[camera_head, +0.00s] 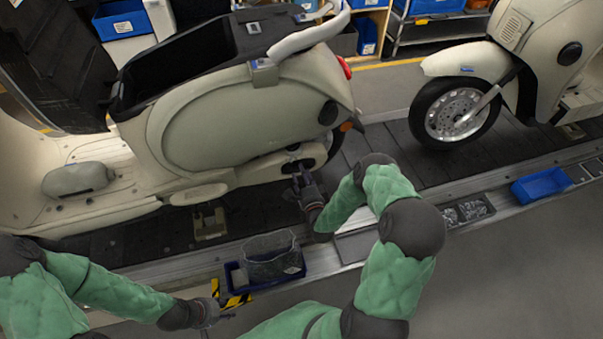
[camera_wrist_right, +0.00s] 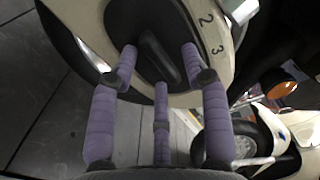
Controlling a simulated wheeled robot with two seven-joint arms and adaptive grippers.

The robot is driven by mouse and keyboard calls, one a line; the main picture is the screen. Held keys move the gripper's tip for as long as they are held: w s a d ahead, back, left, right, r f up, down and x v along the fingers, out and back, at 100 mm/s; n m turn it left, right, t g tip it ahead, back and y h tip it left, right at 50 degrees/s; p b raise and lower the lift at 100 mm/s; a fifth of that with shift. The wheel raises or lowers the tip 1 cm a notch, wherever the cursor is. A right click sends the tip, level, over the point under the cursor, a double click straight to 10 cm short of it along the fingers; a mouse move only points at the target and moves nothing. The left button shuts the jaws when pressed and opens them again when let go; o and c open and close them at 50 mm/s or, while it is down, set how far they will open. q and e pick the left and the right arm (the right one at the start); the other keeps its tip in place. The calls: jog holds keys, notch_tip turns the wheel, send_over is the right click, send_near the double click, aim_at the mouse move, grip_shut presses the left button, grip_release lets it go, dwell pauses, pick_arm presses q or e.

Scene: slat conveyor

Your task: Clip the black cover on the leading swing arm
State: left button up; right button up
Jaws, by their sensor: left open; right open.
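A cream scooter (camera_head: 235,115) stands on the slat conveyor, and its swing arm (camera_head: 288,166) is low at the rear wheel. In the right wrist view a dark elongated piece, apparently the black cover (camera_wrist_right: 158,58), lies against a dark area of a cream panel marked 2 and 3. My right gripper (camera_head: 302,180) is at the swing arm. Its purple fingers (camera_wrist_right: 160,75) are open and spread around the dark piece; contact is unclear, and so is whether the piece is clipped. My left gripper (camera_head: 220,316) is open and low at the front, away from the scooter.
A blue tray (camera_head: 236,276) with a grey mesh bin (camera_head: 272,264) sits on the conveyor's near edge. Metal parts trays (camera_head: 467,211) and an empty blue bin (camera_head: 541,186) are further right. A second scooter (camera_head: 462,110) stands behind at right. The floor at lower right is clear.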

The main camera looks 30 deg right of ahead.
jog(key=v, duration=1.1)
jog(key=shift+s+a, duration=0.1)
jog(key=shift+s, duration=0.1)
